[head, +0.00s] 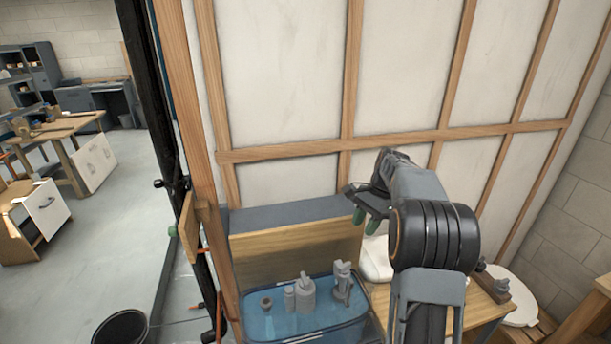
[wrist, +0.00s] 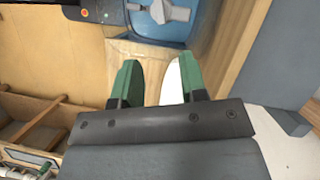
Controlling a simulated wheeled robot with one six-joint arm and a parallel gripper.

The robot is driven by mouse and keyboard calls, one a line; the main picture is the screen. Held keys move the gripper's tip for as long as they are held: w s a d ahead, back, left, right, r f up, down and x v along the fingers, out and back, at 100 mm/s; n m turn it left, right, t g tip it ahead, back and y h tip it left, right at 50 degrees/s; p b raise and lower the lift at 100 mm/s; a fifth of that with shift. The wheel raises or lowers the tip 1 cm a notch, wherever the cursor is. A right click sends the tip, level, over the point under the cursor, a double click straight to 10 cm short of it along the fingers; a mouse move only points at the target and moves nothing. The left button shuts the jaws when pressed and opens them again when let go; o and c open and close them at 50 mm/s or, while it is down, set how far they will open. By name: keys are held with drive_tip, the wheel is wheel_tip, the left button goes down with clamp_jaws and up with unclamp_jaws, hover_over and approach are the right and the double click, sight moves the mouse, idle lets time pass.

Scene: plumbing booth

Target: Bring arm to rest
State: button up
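My arm (head: 428,240) rises from the bottom of the head view and bends over toward the left. My gripper (head: 365,222) hangs at its end, above the bench, with green fingertips pointing down. In the wrist view the two green fingers of my gripper (wrist: 158,82) are apart with a clear gap between them. Nothing is held between them. Wood and a white surface show beyond the gap.
A wood-framed wall (head: 290,150) rises behind. A white object (head: 376,260) lies beneath my gripper. A black bucket (head: 120,328) stands on the floor.

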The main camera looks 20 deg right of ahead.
drive_tip(key=s+a+f+n+h, duration=0.1)
drive_tip(key=s+f+n+h, duration=0.15)
drive_tip(key=f+n, duration=0.2)
drive_tip(key=s+a+r+n+t+h, duration=0.1)
drive_tip(key=s+a+r+n+t, duration=0.1)
drive_tip(key=s+a+n, duration=0.3)
drive_tip(key=s+a+r+n+t+h, duration=0.1)
drive_tip(key=s+a+r+n+t, duration=0.2)
drive_tip(key=s+a, duration=0.6)
drive_tip(key=shift+s+n+t, duration=0.3)
drive_tip(key=shift+s+n, duration=0.65)
drive_tip(key=shift+s, duration=0.6)
